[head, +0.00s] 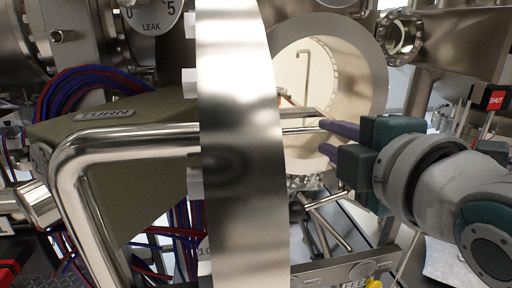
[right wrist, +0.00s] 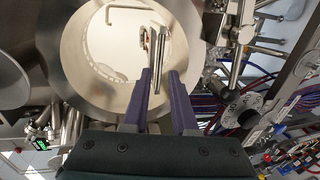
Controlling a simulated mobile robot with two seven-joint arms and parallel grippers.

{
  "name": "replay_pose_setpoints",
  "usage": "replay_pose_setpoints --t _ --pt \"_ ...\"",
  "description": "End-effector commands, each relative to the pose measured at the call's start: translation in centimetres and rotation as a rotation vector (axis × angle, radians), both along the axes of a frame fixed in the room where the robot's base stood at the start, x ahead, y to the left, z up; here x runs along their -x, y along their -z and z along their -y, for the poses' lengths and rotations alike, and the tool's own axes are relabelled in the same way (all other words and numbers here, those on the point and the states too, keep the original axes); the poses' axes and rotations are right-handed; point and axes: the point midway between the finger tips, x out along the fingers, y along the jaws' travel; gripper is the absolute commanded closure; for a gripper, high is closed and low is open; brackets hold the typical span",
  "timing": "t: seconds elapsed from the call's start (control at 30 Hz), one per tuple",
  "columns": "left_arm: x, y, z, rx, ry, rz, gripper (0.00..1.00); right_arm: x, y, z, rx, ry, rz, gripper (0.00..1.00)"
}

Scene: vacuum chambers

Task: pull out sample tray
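The round chamber opening (head: 372,75) faces me in the head view, with a pale interior. Inside its lower part shows a narrow metal piece that looks like the sample tray (head: 300,113), mostly hidden behind the door's edge. In the right wrist view a slim upright metal piece (right wrist: 157,42) shows in the opening, just beyond the fingertips. My right gripper (head: 324,137), with purple fingers, is at the opening. It also shows in the right wrist view (right wrist: 160,74), fingers apart. A thin bar appears between them; contact cannot be told. My left gripper is not in view.
The thick metal door (head: 240,150) stands edge-on left of the opening, close to the gripper. A bent tube handle (head: 75,190) and a green "TURN" housing (head: 105,118) are at left. A round viewport (head: 400,37) is at upper right. Cables (right wrist: 235,85) lie right of the fingers.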

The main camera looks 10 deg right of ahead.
Motion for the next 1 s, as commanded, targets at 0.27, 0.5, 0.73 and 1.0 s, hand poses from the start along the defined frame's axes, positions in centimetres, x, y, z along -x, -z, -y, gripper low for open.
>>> replay_pose_setpoints --t 0.27,0.5,0.73,1.0 --pt "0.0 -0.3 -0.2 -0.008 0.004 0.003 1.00 -3.3 0.3 -0.1 0.005 -0.001 0.005 0.74" --pt "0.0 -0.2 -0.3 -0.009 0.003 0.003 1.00 -7.2 1.2 -0.3 0.004 -0.002 0.003 0.74" --pt "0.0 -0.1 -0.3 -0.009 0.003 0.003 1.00 -9.3 1.7 -0.3 0.004 -0.001 0.003 0.74" --pt "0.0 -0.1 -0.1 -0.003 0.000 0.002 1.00 -9.7 1.8 -0.4 0.004 -0.002 0.003 0.74"
